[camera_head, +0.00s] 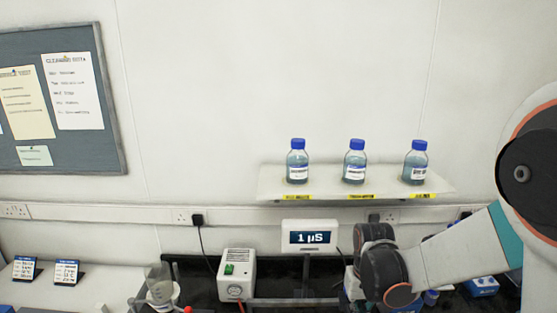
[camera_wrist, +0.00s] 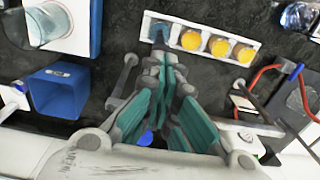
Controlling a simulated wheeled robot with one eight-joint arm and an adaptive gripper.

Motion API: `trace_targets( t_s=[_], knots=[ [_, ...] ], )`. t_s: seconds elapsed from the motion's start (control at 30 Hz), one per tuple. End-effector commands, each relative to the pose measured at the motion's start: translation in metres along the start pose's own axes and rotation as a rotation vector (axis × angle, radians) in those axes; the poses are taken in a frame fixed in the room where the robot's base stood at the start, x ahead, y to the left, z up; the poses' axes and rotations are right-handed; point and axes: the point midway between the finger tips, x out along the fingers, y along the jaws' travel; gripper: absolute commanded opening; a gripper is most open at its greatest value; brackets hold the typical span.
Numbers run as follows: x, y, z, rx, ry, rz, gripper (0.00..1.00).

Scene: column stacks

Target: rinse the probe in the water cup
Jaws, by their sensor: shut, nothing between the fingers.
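My gripper (camera_wrist: 163,62) shows in the wrist view, its teal-padded fingers closed together with nothing held, above the dark bench. In the head view my arm hides the fingertips. A white strip (camera_wrist: 187,21) ahead of the fingertips holds several small round cups: yellow-filled ones (camera_wrist: 218,46) and a bluish one (camera_wrist: 160,31) beside the fingertips. I cannot tell which vessel is the water cup. A clear vessel (camera_wrist: 46,25) stands at the upper left. I cannot clearly identify the probe. A meter display (camera_head: 310,237) reads 1 µS in the head view.
A blue open box (camera_wrist: 58,90) stands left of my gripper. Red cable (camera_wrist: 262,72) and dark rods lie to the right. In the head view, a shelf (camera_head: 275,191) holds three blue-capped bottles (camera_head: 355,160), and a white switch box (camera_head: 236,274) stands on the bench.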

Motion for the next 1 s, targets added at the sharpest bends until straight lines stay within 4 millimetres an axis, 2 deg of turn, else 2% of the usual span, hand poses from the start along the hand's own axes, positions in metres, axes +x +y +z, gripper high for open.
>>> trace_targets(
  t_s=[0.63, 1.0],
  knots=[
    [-0.049, 0.000, 0.000, 0.000, 0.000, 0.000, 0.00],
    [-0.051, 0.000, 0.000, 0.000, 0.001, 0.000, 0.00]
  ],
)
